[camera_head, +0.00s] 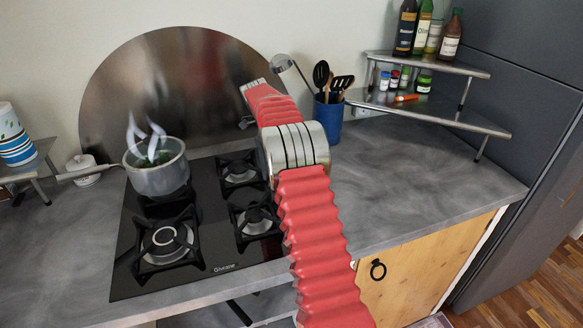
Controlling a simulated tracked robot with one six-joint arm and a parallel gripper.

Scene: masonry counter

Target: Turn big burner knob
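A black gas hob (218,262) is set into the counter, with several burners under black grates. The front left burner (167,240) looks the largest, with a pale ring at its centre. I cannot make out any burner knob; the hob's right side is partly behind my red ribbed arm, and the counter's front face is mostly out of sight. My arm rises from the bottom edge to a metal joint and continues toward the back wall. I cannot make out my gripper's fingers in this view.
A steaming pot (158,172) stands on the back left burner, its handle pointing left. A blue utensil holder (329,118) stands behind my arm. A metal corner shelf (430,112) holds bottles and jars. The counter (420,185) right of my arm is clear.

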